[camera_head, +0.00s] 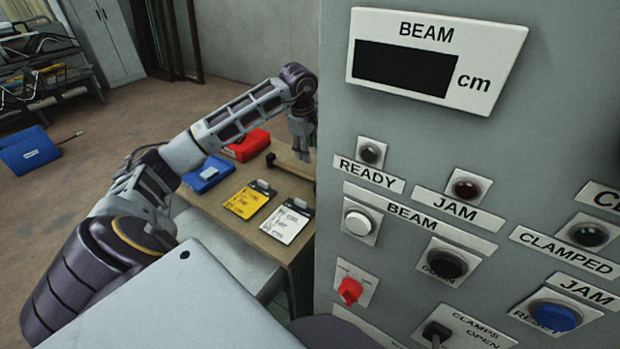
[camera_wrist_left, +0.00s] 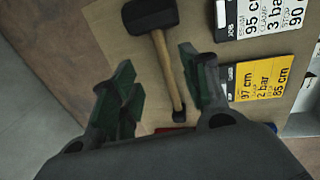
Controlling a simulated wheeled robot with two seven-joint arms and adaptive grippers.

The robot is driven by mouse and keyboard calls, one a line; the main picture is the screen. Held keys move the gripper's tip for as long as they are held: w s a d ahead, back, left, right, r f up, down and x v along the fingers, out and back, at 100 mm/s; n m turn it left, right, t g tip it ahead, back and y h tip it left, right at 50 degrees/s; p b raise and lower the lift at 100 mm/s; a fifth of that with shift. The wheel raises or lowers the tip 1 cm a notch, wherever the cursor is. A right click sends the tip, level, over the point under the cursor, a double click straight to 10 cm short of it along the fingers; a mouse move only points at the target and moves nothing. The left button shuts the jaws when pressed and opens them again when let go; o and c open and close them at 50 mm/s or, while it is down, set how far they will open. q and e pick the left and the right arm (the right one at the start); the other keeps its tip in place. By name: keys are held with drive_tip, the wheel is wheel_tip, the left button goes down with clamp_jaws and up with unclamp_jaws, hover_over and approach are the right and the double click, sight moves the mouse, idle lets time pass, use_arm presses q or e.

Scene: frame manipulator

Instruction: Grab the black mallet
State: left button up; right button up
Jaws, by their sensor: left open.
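The black mallet lies on the wooden table; in the left wrist view its black head (camera_wrist_left: 150,15) is at the top and its wooden handle (camera_wrist_left: 168,65) runs down to a black end cap. In the head view the handle (camera_head: 292,169) shows below my left gripper (camera_head: 302,150), near the panel edge. In the left wrist view, my left gripper (camera_wrist_left: 157,62) is open, with its green-padded fingers on either side of the handle's line. It holds nothing; its exact height above the mallet cannot be told. My right gripper is not in view.
On the table (camera_head: 235,215) lie a yellow card (camera_head: 248,199), a white card (camera_head: 287,222), a blue box (camera_head: 208,174) and a red box (camera_head: 247,146). A large grey control panel (camera_head: 345,110) stands close on the right. Another blue box (camera_head: 30,150) is on the floor at left.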

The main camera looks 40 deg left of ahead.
use_arm(q)
hover_over(312, 176)
drive_tip(key=s, duration=0.1)
drive_tip(key=f, duration=0.8)
drive_tip(key=shift+d+f, duration=0.2)
drive_tip(key=shift+f, duration=0.5)
drive_tip(key=shift+w+a+f+p, duration=0.1)
drive_tip(key=shift+w+f+p, duration=0.1)
drive_tip(key=shift+f, duration=0.35)
drive_tip(key=shift+w+f+p, duration=0.1)
drive_tip(key=shift+f+p, duration=0.05)
drive_tip(key=shift+f, duration=0.4)
drive_tip(key=shift+w+f, duration=0.15)
drive_tip(key=shift+f, duration=0.75)
drive_tip(key=shift+a, duration=0.1)
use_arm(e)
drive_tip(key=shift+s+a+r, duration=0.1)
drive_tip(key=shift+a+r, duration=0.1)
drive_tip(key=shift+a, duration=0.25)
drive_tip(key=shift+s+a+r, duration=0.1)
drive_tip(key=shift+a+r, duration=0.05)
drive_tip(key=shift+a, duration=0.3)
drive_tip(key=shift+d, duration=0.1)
